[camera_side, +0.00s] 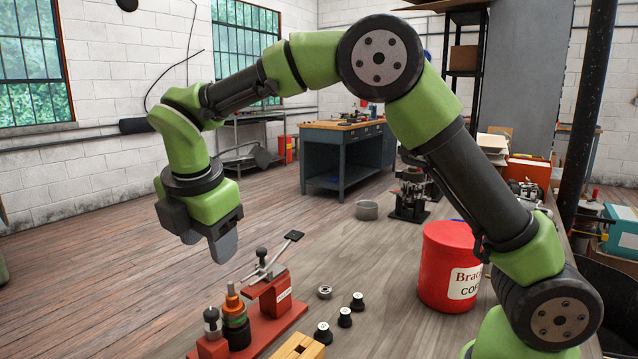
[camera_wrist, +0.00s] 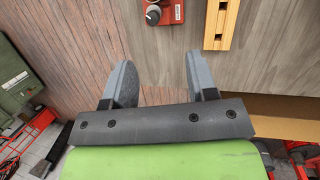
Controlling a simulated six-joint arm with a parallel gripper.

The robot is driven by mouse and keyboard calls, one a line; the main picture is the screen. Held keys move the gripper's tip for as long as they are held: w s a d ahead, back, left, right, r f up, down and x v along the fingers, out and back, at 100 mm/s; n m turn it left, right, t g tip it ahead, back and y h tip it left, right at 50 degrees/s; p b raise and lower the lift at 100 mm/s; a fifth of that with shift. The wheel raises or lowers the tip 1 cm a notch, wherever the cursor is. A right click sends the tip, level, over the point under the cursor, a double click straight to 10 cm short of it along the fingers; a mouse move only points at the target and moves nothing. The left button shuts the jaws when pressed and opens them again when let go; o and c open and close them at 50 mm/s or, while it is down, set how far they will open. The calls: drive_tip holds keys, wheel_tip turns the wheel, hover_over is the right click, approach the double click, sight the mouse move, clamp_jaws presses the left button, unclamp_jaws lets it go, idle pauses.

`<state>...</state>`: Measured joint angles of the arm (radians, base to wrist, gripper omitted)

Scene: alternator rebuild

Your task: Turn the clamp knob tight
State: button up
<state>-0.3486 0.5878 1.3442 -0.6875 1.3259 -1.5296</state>
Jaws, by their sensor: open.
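A red clamp fixture (camera_side: 287,318) stands on the wooden bench. At its left end is a dark-topped knob (camera_side: 212,316) on a red block; I take this as the clamp knob. A dark round knob also shows at the top edge of the wrist view (camera_wrist: 153,15). Beside it in the side view stands a stack of orange, green and dark rings (camera_side: 235,312). A lever clamp (camera_side: 272,262) rises behind the stack. My gripper (camera_side: 222,245) is open and empty, above the fixture's left end and apart from it. Its open fingers show in the wrist view (camera_wrist: 162,78).
A yellow wooden block (camera_side: 298,347) lies in front of the fixture. Several small black parts (camera_side: 345,317) and a metal ring (camera_side: 324,292) lie to its right. A red can (camera_side: 448,266) stands further right.

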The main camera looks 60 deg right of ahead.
drive_tip(key=s+d+r+m+t+y, duration=0.1)
drive_tip(key=s+d+r+m, duration=0.1)
drive_tip(key=s+r+m, duration=0.2)
drive_tip(key=s+d+r+m+t+y, duration=0.1)
drive_tip(key=s+d+r+m+y, duration=0.1)
drive_tip(key=s+m, duration=0.8)
drive_tip(key=shift+s+d+r+t, duration=0.15)
drive_tip(key=shift+d+r+t, duration=0.3)
drive_tip(key=shift+r, duration=0.75)
drive_tip(key=shift+d, duration=0.1)
drive_tip(key=n+g, duration=0.5)
drive_tip(key=n, duration=0.1)
hover_over(211, 311)
wheel_tip(211, 311, down, 13)
wheel_tip(211, 311, down, 10)
drive_tip(key=shift+f, duration=0.1)
drive_tip(key=shift+c, duration=0.5)
